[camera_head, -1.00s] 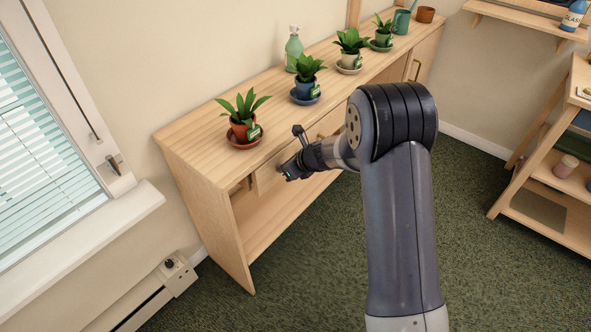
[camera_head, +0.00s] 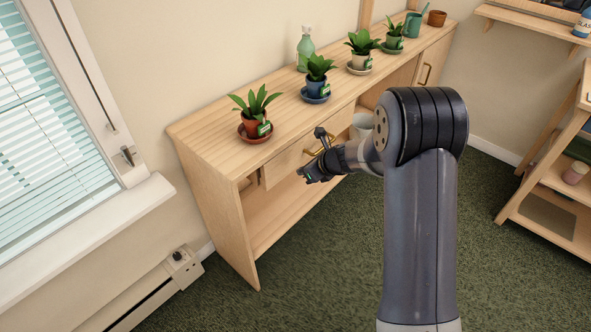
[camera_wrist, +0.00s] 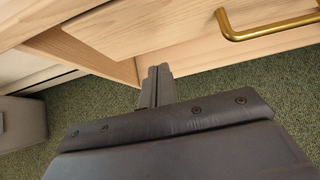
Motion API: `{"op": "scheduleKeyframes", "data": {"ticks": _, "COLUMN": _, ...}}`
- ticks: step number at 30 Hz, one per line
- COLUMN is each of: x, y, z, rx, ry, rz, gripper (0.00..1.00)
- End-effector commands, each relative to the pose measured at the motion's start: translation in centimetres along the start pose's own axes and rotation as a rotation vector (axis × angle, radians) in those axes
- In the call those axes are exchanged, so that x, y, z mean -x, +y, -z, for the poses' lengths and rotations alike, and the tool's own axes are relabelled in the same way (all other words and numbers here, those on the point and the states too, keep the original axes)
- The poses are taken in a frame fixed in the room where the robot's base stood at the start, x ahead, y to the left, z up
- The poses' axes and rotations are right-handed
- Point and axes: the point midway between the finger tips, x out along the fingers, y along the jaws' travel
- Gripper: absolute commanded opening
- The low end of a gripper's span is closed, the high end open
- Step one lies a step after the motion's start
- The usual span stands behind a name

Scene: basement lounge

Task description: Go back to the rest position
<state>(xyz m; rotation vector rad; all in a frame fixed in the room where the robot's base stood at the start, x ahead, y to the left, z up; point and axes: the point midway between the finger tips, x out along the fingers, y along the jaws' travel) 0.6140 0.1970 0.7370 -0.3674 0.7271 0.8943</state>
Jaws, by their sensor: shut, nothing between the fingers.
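My gripper (camera_head: 305,175) is in front of the wooden sideboard (camera_head: 200,137), close to the drawer with a brass handle (camera_head: 322,148). In the wrist view my gripper (camera_wrist: 159,70) has its two fingers together with nothing between them. The brass handle (camera_wrist: 270,32) shows there at the upper right, apart from the fingers. My arm is bent and reaches left from its upright link. It hides part of the sideboard's front.
Potted plants stand along the sideboard top, the nearest in a terracotta pot (camera_head: 252,125). A green spray bottle (camera_head: 305,48) stands behind them. A wooden shelf unit (camera_head: 545,190) is at the right. Green carpet (camera_head: 310,270) is clear in front.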

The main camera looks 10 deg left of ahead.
Motion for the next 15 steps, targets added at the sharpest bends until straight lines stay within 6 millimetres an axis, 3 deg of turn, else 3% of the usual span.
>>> {"op": "scheduleKeyframes", "data": {"ticks": 1, "x": 1.6, "y": -0.1, "z": -0.5, "rx": 0.003, "ry": -0.005, "rz": 0.005, "gripper": 0.00}}
{"op": "scheduleKeyframes", "data": {"ticks": 6, "x": 5.3, "y": -0.1, "z": -0.4, "rx": 0.002, "ry": -0.003, "rz": 0.005, "gripper": 0.00}}
{"op": "scheduleKeyframes", "data": {"ticks": 15, "x": 8.9, "y": 0.0, "z": -0.2, "rx": 0.002, "ry": -0.001, "rz": 0.002, "gripper": 0.00}}
